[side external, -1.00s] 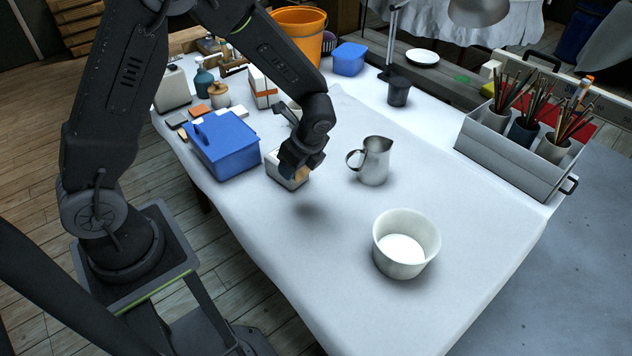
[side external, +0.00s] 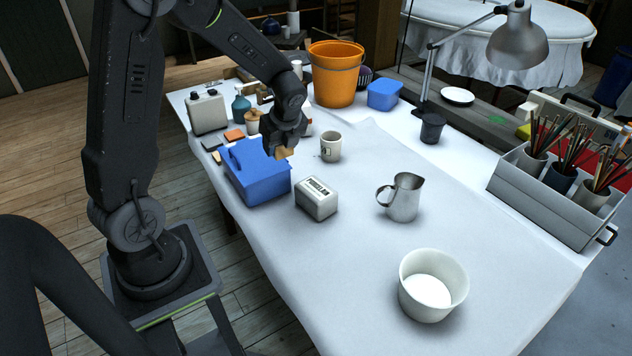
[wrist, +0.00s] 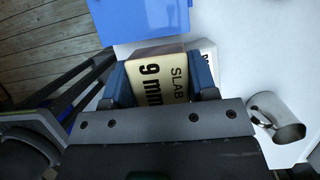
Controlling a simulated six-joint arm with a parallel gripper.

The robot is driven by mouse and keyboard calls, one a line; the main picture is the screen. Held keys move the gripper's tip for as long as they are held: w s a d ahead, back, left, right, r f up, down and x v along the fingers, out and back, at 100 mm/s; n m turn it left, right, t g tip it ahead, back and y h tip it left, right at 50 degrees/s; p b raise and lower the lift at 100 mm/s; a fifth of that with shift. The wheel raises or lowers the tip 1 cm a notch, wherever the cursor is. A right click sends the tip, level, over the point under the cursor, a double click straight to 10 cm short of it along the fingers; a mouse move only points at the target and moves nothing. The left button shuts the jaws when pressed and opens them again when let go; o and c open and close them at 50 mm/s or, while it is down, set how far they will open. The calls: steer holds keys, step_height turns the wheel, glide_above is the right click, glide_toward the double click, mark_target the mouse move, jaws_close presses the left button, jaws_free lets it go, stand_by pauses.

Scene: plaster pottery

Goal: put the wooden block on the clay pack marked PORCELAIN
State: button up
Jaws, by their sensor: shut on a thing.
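My gripper (side external: 286,143) is shut on the wooden block (side external: 285,153), a small tan block held in the air. In the side view it appears at the far right corner of the blue box. In the wrist view the block (wrist: 157,77) reads "SLAB 9 mm" and sits between the two blue fingers of my gripper (wrist: 160,85). The clay pack marked PORCELAIN (side external: 316,201) is a white block lying on the table, lettered on top, with nothing on it. In the wrist view a strip of a white pack (wrist: 206,50) shows behind the block; most of it is hidden.
The blue lidded box (side external: 262,183) stands left of the pack. A white bowl (side external: 431,296) stands near the front. The cloth between pack and bowl is clear.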

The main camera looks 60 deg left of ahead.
glide_above(313, 185)
steer(key=d, duration=0.1)
step_height(313, 185, down, 5)
steer(key=shift+d+f, duration=0.15)
steer(key=shift+f, duration=2)
steer(key=shift+f, duration=0.15)
steer(key=o, duration=0.9)
